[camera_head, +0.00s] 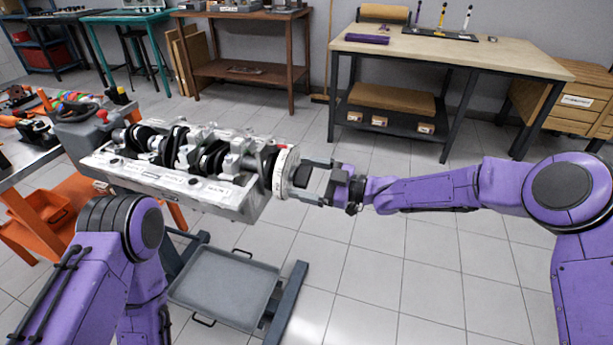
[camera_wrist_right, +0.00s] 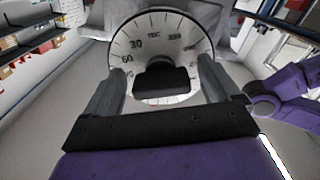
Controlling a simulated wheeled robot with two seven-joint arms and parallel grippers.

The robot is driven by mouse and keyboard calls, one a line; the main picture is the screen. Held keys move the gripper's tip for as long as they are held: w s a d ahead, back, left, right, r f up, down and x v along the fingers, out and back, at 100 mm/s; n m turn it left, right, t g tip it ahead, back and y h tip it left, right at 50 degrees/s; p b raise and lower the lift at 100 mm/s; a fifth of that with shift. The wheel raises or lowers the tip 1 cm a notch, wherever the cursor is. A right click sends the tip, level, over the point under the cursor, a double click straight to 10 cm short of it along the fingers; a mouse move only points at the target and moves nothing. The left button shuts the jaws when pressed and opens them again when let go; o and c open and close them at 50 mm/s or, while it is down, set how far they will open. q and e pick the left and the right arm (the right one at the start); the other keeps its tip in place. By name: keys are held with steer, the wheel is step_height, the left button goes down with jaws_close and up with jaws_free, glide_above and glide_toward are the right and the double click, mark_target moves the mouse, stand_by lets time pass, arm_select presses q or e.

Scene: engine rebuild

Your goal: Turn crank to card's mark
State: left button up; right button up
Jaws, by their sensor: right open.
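The engine block (camera_head: 215,190) stands on a stand with the crankshaft (camera_head: 205,150) lying in its open top. A white degree wheel (camera_head: 286,172) sits on the crank's right end. In the right wrist view the wheel (camera_wrist_right: 185,38) faces me, with TDC near its top and 30 and 60 to the left. My right gripper (camera_head: 305,180) is open, its two fingers at the wheel's face, one on each side of the dark hub (camera_wrist_right: 162,78). Whether the fingers touch the wheel I cannot tell. My left arm shows at lower left, but its gripper is out of view. I cannot make out a card.
A grey drip tray (camera_head: 222,287) lies low under the block. A cluttered bench (camera_head: 30,155) and orange cart (camera_head: 45,210) stand at the left. A wooden-top workbench (camera_head: 450,52) stands at the back. The floor between is clear.

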steer(key=shift+c, duration=0.3)
steer(key=c, duration=0.9)
steer(key=shift+w+f+n+b, duration=0.1)
steer(key=shift+f+n+b, duration=0.1)
steer(key=shift+n+b, duration=0.75)
steer(key=n+b, duration=0.3)
steer(key=b, duration=0.2)
steer(key=shift+w+r+n+b, duration=0.1)
steer(key=shift+r+n+b, duration=0.05)
steer(key=shift+n+b, duration=0.65)
steer(key=shift+r+n+b, duration=0.15)
steer(key=shift+n+b, duration=0.5)
steer(key=shift+n, duration=0.1)
steer(key=o, duration=1)
steer(key=shift+c, duration=0.2)
